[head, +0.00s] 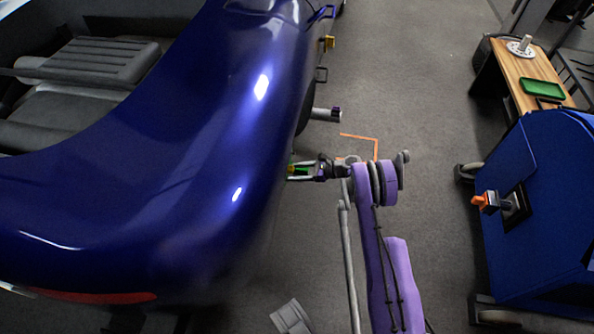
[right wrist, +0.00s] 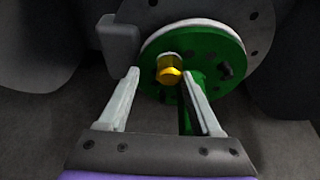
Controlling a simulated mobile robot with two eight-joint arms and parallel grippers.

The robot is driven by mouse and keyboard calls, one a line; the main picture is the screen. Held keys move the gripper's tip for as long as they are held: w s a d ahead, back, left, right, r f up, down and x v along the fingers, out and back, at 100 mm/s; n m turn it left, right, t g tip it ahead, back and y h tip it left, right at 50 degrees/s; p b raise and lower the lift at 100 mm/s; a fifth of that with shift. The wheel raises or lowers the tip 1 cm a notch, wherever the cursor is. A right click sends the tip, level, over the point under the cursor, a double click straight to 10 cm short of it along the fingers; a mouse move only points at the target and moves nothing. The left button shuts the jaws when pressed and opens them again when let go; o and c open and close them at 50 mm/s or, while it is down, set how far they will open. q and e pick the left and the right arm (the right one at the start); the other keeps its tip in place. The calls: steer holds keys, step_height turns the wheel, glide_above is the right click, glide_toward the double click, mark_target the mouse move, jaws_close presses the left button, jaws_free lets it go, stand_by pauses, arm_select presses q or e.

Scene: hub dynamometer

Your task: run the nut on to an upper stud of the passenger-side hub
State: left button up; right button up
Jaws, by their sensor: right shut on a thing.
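The gold nut (right wrist: 169,70) is between the fingertips of my right gripper (right wrist: 160,76) in the right wrist view, in front of the green hub (right wrist: 212,45). My right gripper is shut on it. How far the nut sits on a stud cannot be told. A dark stud (right wrist: 225,70) shows to the right of the nut. A green bar stands out below the nut, partly behind the right finger. In the head view my right gripper (head: 303,170) reaches left to the edge of the blue car body (head: 170,150), which hides most of the hub. My left gripper is not in view.
A blue cabinet (head: 535,220) with an orange-tipped fitting (head: 484,201) stands at the right. Behind it is a wooden table (head: 512,75) with a green tray (head: 543,88). An orange corner mark (head: 375,148) lies on the floor.

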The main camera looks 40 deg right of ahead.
stand_by(0.4)
steer(key=n+t+h, duration=0.1)
steer(key=n+t, duration=0.1)
steer(key=n, duration=0.2)
steer(key=n+t+h, duration=0.2)
steer(key=n, duration=0.2)
steer(key=shift+w+d+r+t, duration=0.1)
steer(key=shift+t, duration=0.2)
